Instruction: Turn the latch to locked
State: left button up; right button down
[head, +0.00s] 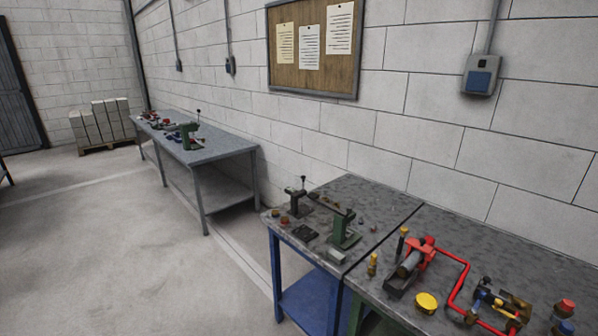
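No part that I can clearly tell as the latch shows in the head view; the fittings on the bench are too small to be sure. A red and grey pump unit (411,264) sits on the near right workbench (480,240). A red pipe (459,281) runs from it toward a blue and yellow fitting (492,299) near the lower right. A yellow round knob or cap (427,302) is in front of the pump unit. A red-topped part (565,307) stands at the right. Neither of my grippers is in view.
A blue-legged bench (350,190) adjoins at left, bearing a green tool (344,232) and a dark tool (297,201). A grey bench (210,155) stands farther back along the block wall. Pallet blocks (101,123) stand behind. The floor (120,240) at left is open.

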aim_at(405, 230)
jog(key=i+j+z, duration=0.1)
jog(key=z, duration=0.7)
jog(key=i+j+z, duration=0.25)
jog(key=i+j, duration=0.15)
jog(key=j, duration=0.25)
jog(key=i+j+z, duration=0.1)
jog(key=j, duration=0.25)
jog(key=i+j+z, duration=0.15)
jog(key=j, duration=0.25)
jog(key=i+j+z, duration=0.1)
jog(key=j, duration=0.3)
jog(key=i+j+z, duration=0.15)
jog(key=j, duration=0.25)
jog(key=i, duration=0.05)
